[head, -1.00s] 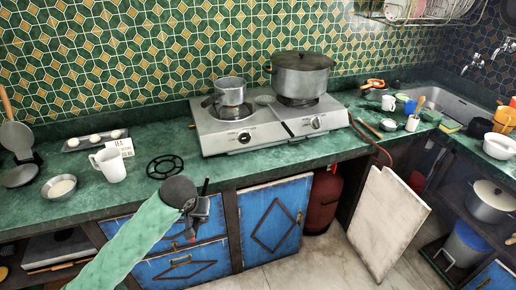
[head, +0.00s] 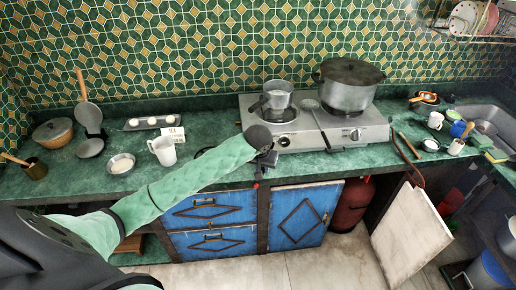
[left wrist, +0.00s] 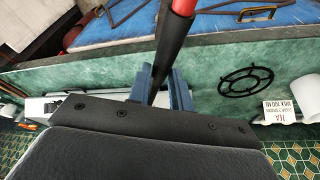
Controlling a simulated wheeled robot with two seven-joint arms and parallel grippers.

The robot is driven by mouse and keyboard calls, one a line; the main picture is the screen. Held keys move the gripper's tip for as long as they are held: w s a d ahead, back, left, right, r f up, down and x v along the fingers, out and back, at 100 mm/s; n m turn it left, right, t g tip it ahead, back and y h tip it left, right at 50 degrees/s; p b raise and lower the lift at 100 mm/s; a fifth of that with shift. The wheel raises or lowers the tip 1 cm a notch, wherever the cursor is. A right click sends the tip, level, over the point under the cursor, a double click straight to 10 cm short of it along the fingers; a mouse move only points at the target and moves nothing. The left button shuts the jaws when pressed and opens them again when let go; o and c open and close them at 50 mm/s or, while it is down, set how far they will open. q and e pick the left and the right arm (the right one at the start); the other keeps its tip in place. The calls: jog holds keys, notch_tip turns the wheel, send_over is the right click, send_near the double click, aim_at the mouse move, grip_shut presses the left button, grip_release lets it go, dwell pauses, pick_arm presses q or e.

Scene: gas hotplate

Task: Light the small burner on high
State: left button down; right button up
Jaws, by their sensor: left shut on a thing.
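The steel gas hotplate (head: 315,128) stands at the back of the green counter. A small saucepan (head: 278,97) stands at its left burner, and a large lidded pot (head: 347,88) covers the right one. The left knob (head: 284,141) shows on the front face, just right of my gripper. My left gripper (head: 266,162) is in front of the hotplate's left end. In the left wrist view its blue fingers are shut on a black and red stick-like tool, seemingly a lighter (left wrist: 173,48). I see no flame. The right gripper is out of view.
A black ring-shaped pan support (left wrist: 246,80) lies on the counter, mostly hidden behind my arm in the head view. A white mug (head: 164,151), a card and a bowl (head: 121,163) stand left. A white board (head: 410,230) leans beside the red gas cylinder (head: 350,203).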

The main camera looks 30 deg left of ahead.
pick_arm(q)
jog(key=w+a, duration=0.3)
jog(key=w, duration=0.6)
jog(key=w+a+r+p, duration=0.1)
jog(key=w+a, duration=0.2)
jog(key=w, duration=0.6)
jog(key=shift+w+a+r, duration=0.15)
jog(key=shift+a, duration=0.15)
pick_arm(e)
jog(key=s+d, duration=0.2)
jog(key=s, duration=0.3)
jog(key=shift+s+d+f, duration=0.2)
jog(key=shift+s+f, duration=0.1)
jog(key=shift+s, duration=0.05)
pick_arm(q)
jog(key=shift+w+a, duration=0.1)
jog(key=shift+w, duration=0.45)
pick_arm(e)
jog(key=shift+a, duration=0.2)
pick_arm(q)
jog(key=shift+s+p, duration=0.15)
jog(key=shift+p, duration=0.2)
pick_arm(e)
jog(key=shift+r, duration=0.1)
pick_arm(q)
jog(key=shift+s, duration=0.55)
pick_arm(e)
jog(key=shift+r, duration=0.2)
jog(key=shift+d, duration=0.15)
